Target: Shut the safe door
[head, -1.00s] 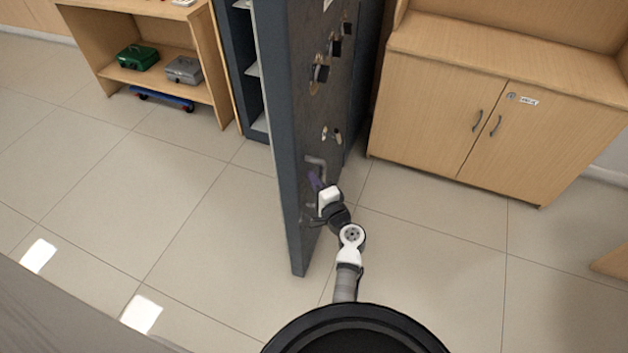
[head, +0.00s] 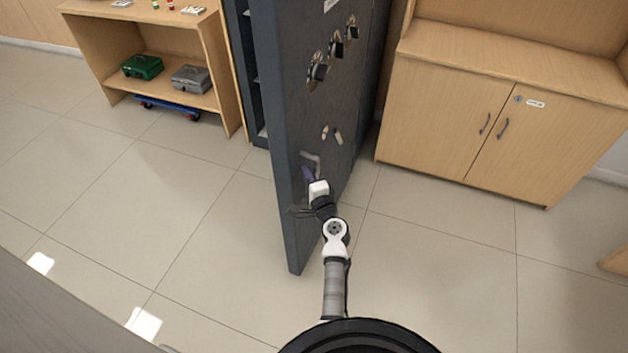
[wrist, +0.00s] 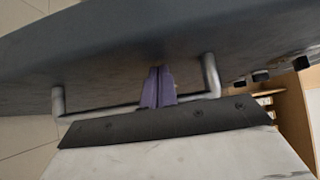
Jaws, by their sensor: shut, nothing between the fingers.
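The safe door (head: 300,110) is a tall dark grey slab standing open. Its outer face, with dials and a handle, is turned to the right. The safe's body (head: 246,75) with shelves shows behind it on the left. A metal bar handle (head: 314,163) is low on the door's face; it also shows in the wrist view (wrist: 57,102). My gripper (head: 307,175) is at this handle. In the wrist view its purple fingers (wrist: 158,78) are shut together with nothing between them, tips at or very near the door face, between the handle's two posts. Contact cannot be told for certain.
A wooden shelf unit (head: 222,75) with a green box (head: 143,67) and a grey box (head: 191,78) stands left of the safe. A blue dolly (head: 165,104) is under it. A wooden cabinet (head: 440,120) stands to the right. The tiled floor left of the door is clear.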

